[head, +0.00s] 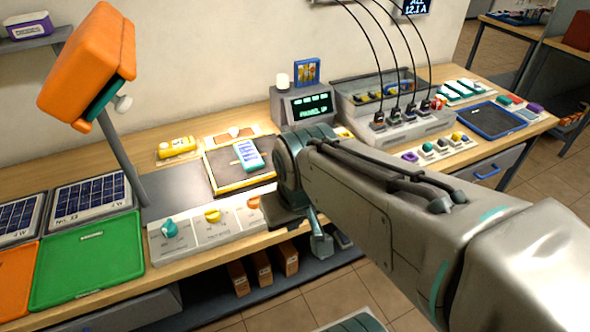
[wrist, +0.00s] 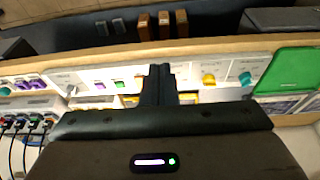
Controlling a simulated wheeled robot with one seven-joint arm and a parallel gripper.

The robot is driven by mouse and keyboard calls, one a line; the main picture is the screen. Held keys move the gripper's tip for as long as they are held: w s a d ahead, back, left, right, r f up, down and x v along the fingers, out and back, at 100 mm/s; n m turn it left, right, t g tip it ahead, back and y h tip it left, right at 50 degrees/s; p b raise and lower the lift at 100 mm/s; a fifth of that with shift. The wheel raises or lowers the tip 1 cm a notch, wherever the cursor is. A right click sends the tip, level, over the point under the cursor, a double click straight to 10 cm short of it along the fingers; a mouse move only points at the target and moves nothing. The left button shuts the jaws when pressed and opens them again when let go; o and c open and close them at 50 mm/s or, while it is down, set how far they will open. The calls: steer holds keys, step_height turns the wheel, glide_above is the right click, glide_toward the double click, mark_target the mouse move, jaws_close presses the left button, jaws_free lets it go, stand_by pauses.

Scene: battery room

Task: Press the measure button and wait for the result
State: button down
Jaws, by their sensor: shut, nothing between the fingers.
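A sloped white control panel (head: 205,238) runs along the bench's front edge, with a teal knob (head: 170,229), a yellow knob (head: 212,215) and an orange control (head: 253,202). I cannot read which control is the measure button. A grey tester (head: 283,108) stands at the back with a lit green-text display (head: 312,107). My gripper is mostly hidden by my arm in the head view. In the wrist view my gripper (wrist: 161,70) is shut and empty, its fingers over the panel strip. The yellow knob (wrist: 209,79) and teal knob (wrist: 245,78) lie to their right; purple (wrist: 99,85) and green (wrist: 120,84) buttons lie left.
An orange lamp head (head: 88,60) on a post overhangs the bench's left side. A green tray (head: 90,262) and solar panels lie at left. Black cables hang to a grey unit (head: 410,127).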

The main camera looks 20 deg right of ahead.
steer(key=w+d+n+t+h+p, duration=0.3)
steer(key=w+d+n+t+p, duration=0.15)
steer(key=w+d, duration=1.15)
steer(key=w+f+n+t+y+p, duration=0.1)
steer(key=w+f+n+y+p, duration=0.2)
steer(key=w+f+n+y, duration=0.2)
steer(key=shift+w+a+f+n, duration=0.15)
steer(key=shift+w+f+n, duration=1)
steer(key=shift+w, duration=0.4)
steer(key=shift+f, duration=0.15)
step_height(320, 180, down, 8)
steer(key=b, duration=0.8)
steer(key=shift+r, duration=0.2)
steer(key=shift+f+b, duration=0.45)
steer(key=shift+f, duration=0.05)
steer(key=shift+f, duration=0.1)
